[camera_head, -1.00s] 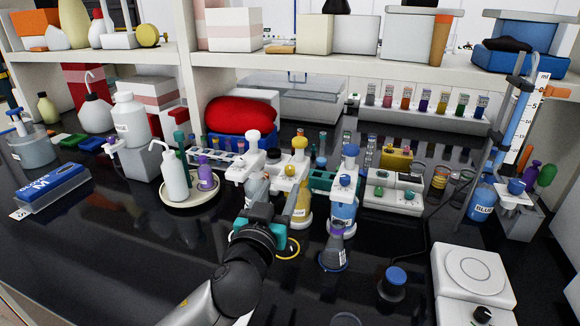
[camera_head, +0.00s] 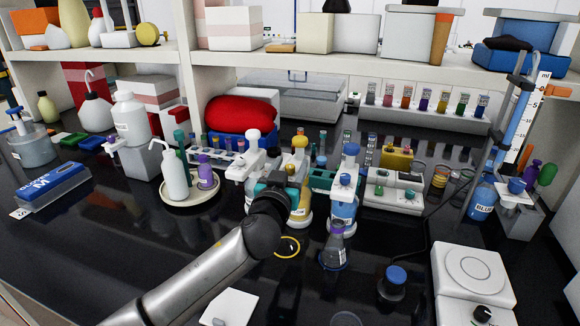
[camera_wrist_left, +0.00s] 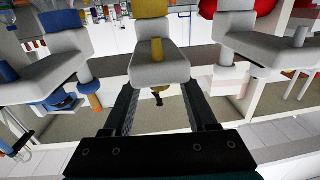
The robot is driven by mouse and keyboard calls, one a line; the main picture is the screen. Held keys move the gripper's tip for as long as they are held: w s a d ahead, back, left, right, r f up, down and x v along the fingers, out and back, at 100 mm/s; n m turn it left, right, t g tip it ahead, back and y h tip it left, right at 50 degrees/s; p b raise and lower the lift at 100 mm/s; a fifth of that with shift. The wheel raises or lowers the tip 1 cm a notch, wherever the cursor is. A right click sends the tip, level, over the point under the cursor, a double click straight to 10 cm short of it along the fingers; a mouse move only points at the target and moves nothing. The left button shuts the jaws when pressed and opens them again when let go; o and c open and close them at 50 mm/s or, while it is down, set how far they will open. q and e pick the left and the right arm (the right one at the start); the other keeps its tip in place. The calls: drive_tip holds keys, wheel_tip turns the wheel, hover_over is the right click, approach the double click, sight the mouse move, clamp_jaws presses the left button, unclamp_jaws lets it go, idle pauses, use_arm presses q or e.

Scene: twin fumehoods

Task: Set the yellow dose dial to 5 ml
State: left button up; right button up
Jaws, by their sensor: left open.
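The yellow dispenser stands between a white-topped and a blue-topped one. Its yellow bottle (camera_head: 304,207) and yellow top (camera_head: 300,143) show in the head view. In the left wrist view its white head (camera_wrist_left: 158,68) carries a yellow top (camera_wrist_left: 151,8) and a yellow stripe. I cannot read a dose setting. My left gripper (camera_head: 287,180) is at the front of this dispenser, hiding part of its head and bottle. My right gripper is out of view.
The blue dispenser (camera_head: 343,208) stands close on the right, the white-topped one (camera_head: 246,160) close on the left. A purple-topped flask (camera_head: 334,248) and a yellow ring (camera_head: 287,247) are in front. The front left bench is clear.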

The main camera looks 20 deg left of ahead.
use_arm(q)
clamp_jaws()
idle(0.3)
idle(0.4)
